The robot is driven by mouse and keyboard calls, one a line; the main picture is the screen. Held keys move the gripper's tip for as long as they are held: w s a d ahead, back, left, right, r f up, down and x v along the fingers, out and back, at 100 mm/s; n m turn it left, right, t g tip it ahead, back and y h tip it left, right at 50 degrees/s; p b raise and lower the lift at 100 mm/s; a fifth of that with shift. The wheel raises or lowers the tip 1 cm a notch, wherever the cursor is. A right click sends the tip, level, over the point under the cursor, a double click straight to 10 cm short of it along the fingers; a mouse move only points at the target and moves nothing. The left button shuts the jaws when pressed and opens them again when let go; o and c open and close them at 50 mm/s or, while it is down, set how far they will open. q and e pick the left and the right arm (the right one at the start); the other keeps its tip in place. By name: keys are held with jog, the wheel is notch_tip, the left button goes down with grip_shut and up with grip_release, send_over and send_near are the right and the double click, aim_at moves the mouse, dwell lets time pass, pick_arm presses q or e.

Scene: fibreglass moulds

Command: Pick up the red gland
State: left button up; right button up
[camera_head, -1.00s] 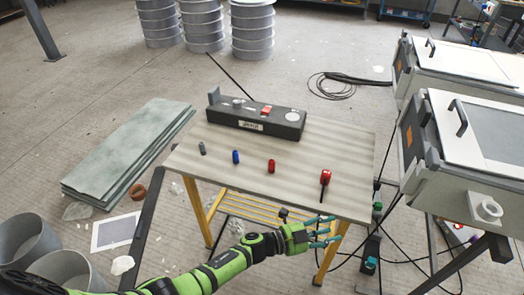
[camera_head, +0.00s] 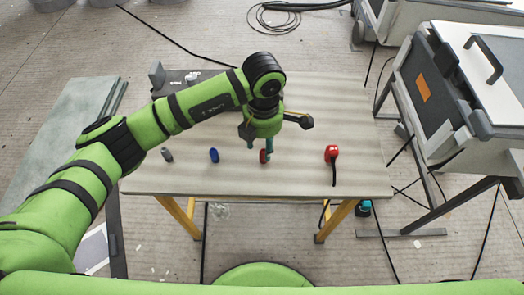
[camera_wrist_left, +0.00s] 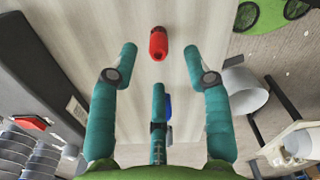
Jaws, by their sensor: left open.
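The red gland (camera_head: 264,156) is a small red cylinder on the table, third from the left in the row of small parts. In the left wrist view the red gland (camera_wrist_left: 158,43) lies ahead of the fingertips, centred between them. My left gripper (camera_head: 268,146) points down just over the red gland, and its teal fingers partly cover it in the head view. In the left wrist view the left gripper (camera_wrist_left: 160,62) is open, with clear space between its fingers and the gland. My right gripper is not in view.
A blue part (camera_head: 214,155) and a grey part (camera_head: 167,155) stand to the left on the table (camera_head: 300,180). A red part with a black stem (camera_head: 331,155) lies to the right. A dark box sits behind, partly hidden by my arm. A grey machine (camera_head: 440,100) stands at right.

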aim_at(264, 150)
pick_arm(q)
notch_tip(264, 150, down, 4)
jog(key=shift+d+r, duration=0.1)
jog(key=shift+r, duration=0.1)
jog(key=shift+f, duration=0.2)
jog(key=c, duration=0.9)
jog(key=shift+c, duration=0.2)
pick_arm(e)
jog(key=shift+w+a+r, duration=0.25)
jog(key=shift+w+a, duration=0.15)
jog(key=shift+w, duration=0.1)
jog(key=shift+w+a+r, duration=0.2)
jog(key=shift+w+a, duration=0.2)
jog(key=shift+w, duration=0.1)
pick_arm(q)
jog(key=shift+w, duration=0.1)
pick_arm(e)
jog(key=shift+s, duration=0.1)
pick_arm(q)
jog(key=shift+r, duration=0.15)
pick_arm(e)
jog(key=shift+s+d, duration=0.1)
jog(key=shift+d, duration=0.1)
